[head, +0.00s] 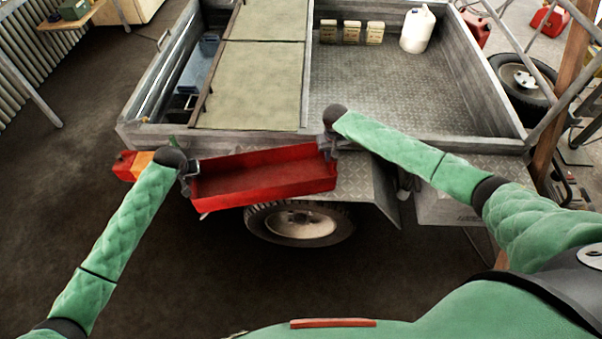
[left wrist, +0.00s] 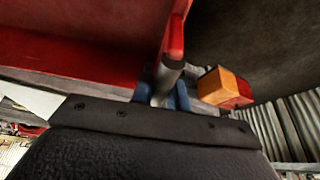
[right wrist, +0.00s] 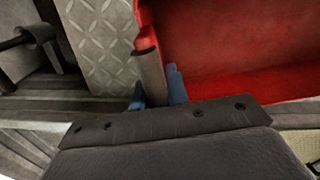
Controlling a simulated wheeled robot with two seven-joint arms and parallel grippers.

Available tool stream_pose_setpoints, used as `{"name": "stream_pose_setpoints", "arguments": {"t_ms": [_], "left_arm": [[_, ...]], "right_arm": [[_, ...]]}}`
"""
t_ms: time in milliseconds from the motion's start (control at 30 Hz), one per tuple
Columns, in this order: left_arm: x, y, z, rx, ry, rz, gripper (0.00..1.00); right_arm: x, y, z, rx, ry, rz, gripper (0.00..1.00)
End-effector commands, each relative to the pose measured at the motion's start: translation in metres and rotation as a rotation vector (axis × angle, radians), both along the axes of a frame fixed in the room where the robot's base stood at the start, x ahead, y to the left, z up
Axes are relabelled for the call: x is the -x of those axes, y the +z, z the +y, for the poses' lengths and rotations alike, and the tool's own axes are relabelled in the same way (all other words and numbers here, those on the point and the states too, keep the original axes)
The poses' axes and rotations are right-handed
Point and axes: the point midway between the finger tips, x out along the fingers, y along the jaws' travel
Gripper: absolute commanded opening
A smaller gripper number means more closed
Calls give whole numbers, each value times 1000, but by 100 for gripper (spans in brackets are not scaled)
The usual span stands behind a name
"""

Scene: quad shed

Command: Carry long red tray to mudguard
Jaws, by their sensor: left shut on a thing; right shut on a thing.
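The long red tray (head: 265,175) is held between my two grippers at the trailer's near side, slightly tilted in the head view, its right end higher in the picture. It looks empty. My left gripper (head: 187,170) is shut on the tray's left end; the tray (left wrist: 75,50) and the left fingers (left wrist: 163,98) show in the left wrist view. My right gripper (head: 328,148) is shut on the right end; the tray (right wrist: 225,45) and the fingers (right wrist: 155,95) show in the right wrist view. The mudguard (head: 362,185) is a grey tread-plate cover above the wheel, partly hidden by the tray. I cannot tell whether they touch.
The trailer wheel (head: 300,224) is below the tray. An orange and red lamp (head: 133,164) sticks out left of my left gripper. The trailer bed holds a white jug (head: 417,30) and several small cartons (head: 351,32). Dark floor (head: 70,140) is clear at left.

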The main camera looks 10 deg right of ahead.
Motion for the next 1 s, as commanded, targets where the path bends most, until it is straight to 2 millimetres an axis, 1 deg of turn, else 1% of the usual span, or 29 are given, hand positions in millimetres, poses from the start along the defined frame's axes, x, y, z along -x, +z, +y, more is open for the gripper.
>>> {"name": "stream_pose_setpoints", "arguments": {"t_ms": [33, 67, 100, 133, 167, 433, 567, 667, 1000], "left_arm": [[-1, -3, 3, -3, 2, -1, 0], [-1, -1, 3, -4, 3, 0, 22], [-1, -1, 3, -3, 2, 0, 30], [0, -1, 3, -3, 2, 0, 35], [0, -1, 2, -3, 2, 0, 38], [0, -1, 1, -1, 0, 0, 38], [3, 6, 1, -1, 0, -1, 38], [7, 18, 1, -1, 0, -2, 38], [32, 77, 1, -1, 0, -1, 38]], "right_arm": [[-1, -4, -3, 4, -3, -1, 0], [0, -1, -3, 4, -3, 0, 22], [0, -1, -3, 4, -3, 0, 30], [0, -1, -3, 3, -2, 0, 35], [0, -1, -2, 3, -2, 0, 38], [0, -1, -1, 1, -1, 0, 38], [0, -1, -1, 1, -1, 0, 38], [0, -1, 0, 1, 0, 0, 38], [0, -1, 0, 0, 0, 0, 38]]}}
